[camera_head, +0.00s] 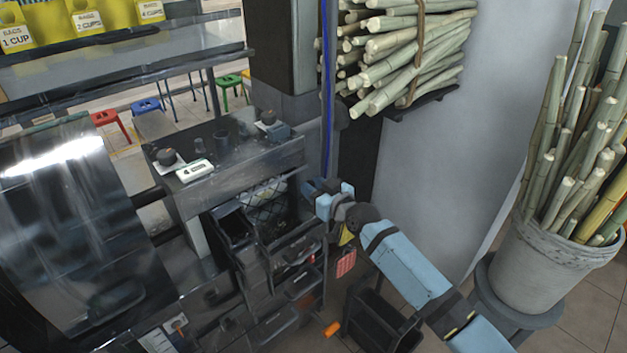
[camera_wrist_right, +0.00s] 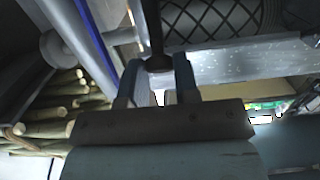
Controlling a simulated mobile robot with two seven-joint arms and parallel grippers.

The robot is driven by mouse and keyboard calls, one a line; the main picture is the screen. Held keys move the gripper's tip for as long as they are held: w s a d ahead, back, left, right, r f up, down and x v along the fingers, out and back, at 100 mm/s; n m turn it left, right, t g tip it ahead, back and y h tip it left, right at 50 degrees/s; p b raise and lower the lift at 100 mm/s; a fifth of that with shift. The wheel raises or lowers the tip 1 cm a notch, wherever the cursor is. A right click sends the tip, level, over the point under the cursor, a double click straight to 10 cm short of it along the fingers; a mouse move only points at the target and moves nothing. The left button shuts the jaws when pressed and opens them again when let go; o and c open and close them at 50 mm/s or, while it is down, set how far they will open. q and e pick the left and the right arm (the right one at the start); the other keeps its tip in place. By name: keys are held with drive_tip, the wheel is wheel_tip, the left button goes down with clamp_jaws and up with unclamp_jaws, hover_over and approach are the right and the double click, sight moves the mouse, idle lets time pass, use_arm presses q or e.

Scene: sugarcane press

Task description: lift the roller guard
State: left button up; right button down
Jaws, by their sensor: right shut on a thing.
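The roller guard (camera_head: 268,212) shows as a dark diamond-mesh panel inside the press, under the steel top in the head view. Its mesh also fills the top right of the right wrist view (camera_wrist_right: 212,20). My right gripper (camera_head: 318,190) reaches the right side of the press. In the right wrist view, its two fingers (camera_wrist_right: 158,78) are closed around a dark bar (camera_wrist_right: 155,40) beside the mesh. The bar appears to be part of the guard, but its join is not clear. My left gripper is not in view.
A steel top (camera_head: 240,160) holds a white scale (camera_head: 195,170) and small items. A blue vertical pipe (camera_head: 328,90) runs close to my right gripper. Cane lies on a wall rack (camera_head: 420,103), and more stands in a grey bucket (camera_head: 545,265). A black bin (camera_head: 375,318) stands below my right arm.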

wheel_tip(320, 180, up, 2)
drive_tip(key=g+h+p, duration=0.1)
drive_tip(key=p, duration=0.4)
drive_tip(key=shift+s+r+g+p, duration=0.1)
drive_tip(key=shift+g+p, duration=0.2)
drive_tip(key=shift+p, duration=0.05)
drive_tip(key=r+g+h+p, duration=0.1)
drive_tip(key=g+h+p, duration=0.1)
drive_tip(key=p, duration=0.6)
drive_tip(key=shift+r, duration=0.2)
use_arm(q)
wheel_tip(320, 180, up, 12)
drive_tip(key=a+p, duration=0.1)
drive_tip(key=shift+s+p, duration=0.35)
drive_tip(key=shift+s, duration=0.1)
use_arm(e)
drive_tip(key=shift+g+h, duration=0.3)
drive_tip(key=shift+g, duration=0.4)
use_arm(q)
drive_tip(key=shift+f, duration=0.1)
use_arm(e)
drive_tip(key=c, duration=0.9)
unclamp_jaws()
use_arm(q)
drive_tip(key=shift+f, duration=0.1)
use_arm(e)
drive_tip(key=v, duration=1.3)
drive_tip(key=shift+s+d+r, duration=0.2)
drive_tip(key=shift+r, duration=0.05)
